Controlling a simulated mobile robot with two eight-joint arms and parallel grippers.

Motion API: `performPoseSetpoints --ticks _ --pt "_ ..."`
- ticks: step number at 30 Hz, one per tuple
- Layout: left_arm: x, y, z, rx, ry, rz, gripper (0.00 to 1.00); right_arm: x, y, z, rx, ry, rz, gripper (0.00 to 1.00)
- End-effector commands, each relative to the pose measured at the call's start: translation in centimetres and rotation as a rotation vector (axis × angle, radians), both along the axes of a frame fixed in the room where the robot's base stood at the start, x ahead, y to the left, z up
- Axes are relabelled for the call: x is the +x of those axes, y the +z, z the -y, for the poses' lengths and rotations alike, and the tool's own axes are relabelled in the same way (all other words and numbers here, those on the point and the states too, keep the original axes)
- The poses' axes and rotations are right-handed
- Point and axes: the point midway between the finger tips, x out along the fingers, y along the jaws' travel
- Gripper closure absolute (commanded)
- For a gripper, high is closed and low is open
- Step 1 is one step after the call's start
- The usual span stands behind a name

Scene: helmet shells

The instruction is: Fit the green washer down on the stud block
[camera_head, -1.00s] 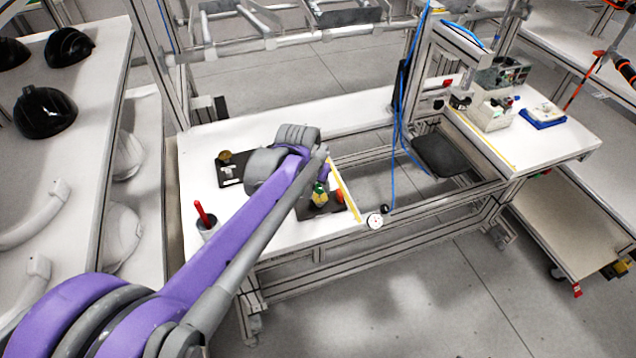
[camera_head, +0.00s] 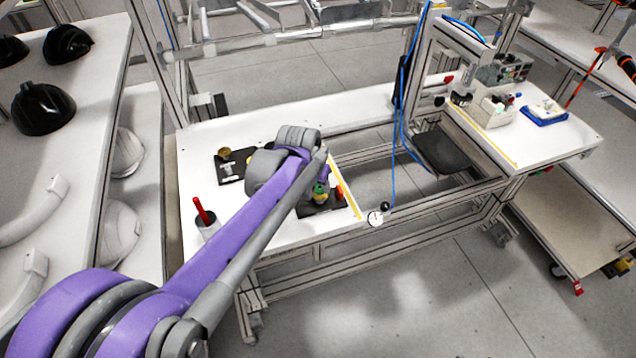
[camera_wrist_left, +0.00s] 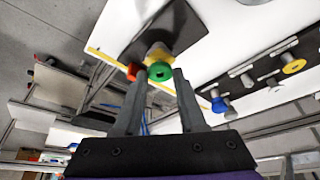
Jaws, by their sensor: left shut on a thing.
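The green washer (camera_wrist_left: 160,72) is between the fingertips of my left gripper (camera_wrist_left: 160,78), which is shut on it. In the wrist view a yellow piece (camera_wrist_left: 157,51) shows right behind the washer, over a dark plate (camera_wrist_left: 140,42). An orange-red piece (camera_wrist_left: 132,71) is just left of it. In the head view the washer (camera_head: 319,189) shows small above the dark plate (camera_head: 311,210), beside my purple arm. The stud block is not clearly distinguishable, and I cannot tell whether the washer touches anything beneath it. My right gripper is out of view.
A second dark plate (camera_head: 229,172) with a yellow piece (camera_head: 224,153) lies on the white table behind my arm. A cup (camera_head: 207,226) holding a red-handled tool stands at the table's left. Black helmet shells (camera_head: 42,108) sit on the left bench.

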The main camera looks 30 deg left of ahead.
Motion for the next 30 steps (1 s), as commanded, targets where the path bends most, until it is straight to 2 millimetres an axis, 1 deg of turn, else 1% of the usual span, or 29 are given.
performPoseSetpoints --ticks 24,25,30 --pt "0.0 -2.1 0.0 0.000 0.000 0.000 1.00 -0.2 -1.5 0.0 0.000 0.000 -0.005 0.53" --pt "0.0 -2.0 0.0 0.000 0.000 0.000 0.55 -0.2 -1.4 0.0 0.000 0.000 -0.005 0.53" --pt "0.0 -2.0 0.0 0.000 0.000 0.000 0.25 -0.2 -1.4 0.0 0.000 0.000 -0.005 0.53"
